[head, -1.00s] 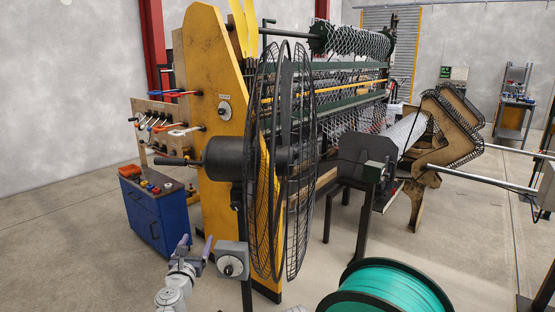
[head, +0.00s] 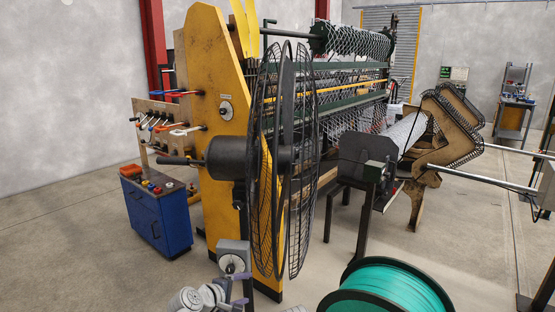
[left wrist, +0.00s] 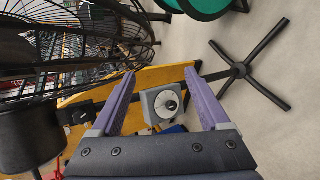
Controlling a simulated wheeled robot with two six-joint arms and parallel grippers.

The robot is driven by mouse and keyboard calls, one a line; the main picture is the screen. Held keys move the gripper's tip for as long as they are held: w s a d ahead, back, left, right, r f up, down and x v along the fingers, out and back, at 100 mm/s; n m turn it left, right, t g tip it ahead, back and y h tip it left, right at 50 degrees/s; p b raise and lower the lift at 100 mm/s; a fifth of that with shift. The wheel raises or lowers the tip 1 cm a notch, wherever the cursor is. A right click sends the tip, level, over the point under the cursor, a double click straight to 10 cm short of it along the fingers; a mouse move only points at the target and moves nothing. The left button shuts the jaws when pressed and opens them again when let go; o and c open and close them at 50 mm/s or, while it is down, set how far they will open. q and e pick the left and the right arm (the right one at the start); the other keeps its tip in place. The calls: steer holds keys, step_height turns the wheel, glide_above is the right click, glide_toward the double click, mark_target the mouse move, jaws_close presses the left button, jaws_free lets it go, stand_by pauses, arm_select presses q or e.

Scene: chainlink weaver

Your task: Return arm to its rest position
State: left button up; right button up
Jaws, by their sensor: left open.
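My left gripper (head: 243,295) is low at the bottom edge of the head view, just below a grey box with a round dial (head: 233,260). In the left wrist view its two purple fingers stand wide apart, and the gripper (left wrist: 160,72) is open and empty. The dial box (left wrist: 162,104) shows between the fingers there, beyond them; I cannot tell the exact gap. Most of my left arm is cut off by the frame edge. My right gripper does not show.
The yellow weaving machine (head: 210,85) with its wire-cage wheel (head: 262,200) stands close ahead. A teal spool (head: 385,290) is at the lower right. A blue cabinet (head: 160,215) stands left. Open concrete floor (head: 70,250) lies at the left.

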arm_select(q)
steer(key=s+a+f+m+g+y, duration=0.3)
steer(key=s+f+m+g, duration=0.15)
steer(key=s+m, duration=0.2)
steer(key=s+a+f+m+g+y, duration=0.3)
steer(key=s+f+m+g, duration=0.1)
steer(key=s+f+m, duration=0.25)
steer(key=s+d+r+m+g+y+p, duration=0.1)
steer(key=s+d+r+m+p, duration=0.3)
steer(key=s+d+r+p, duration=0.3)
steer(key=d+r+p, duration=0.1)
steer(key=d, duration=0.1)
steer(key=shift+s+d+r+g+y, duration=0.15)
steer(key=shift+s+d+g+y, duration=0.1)
steer(key=shift+d+g+y, duration=0.15)
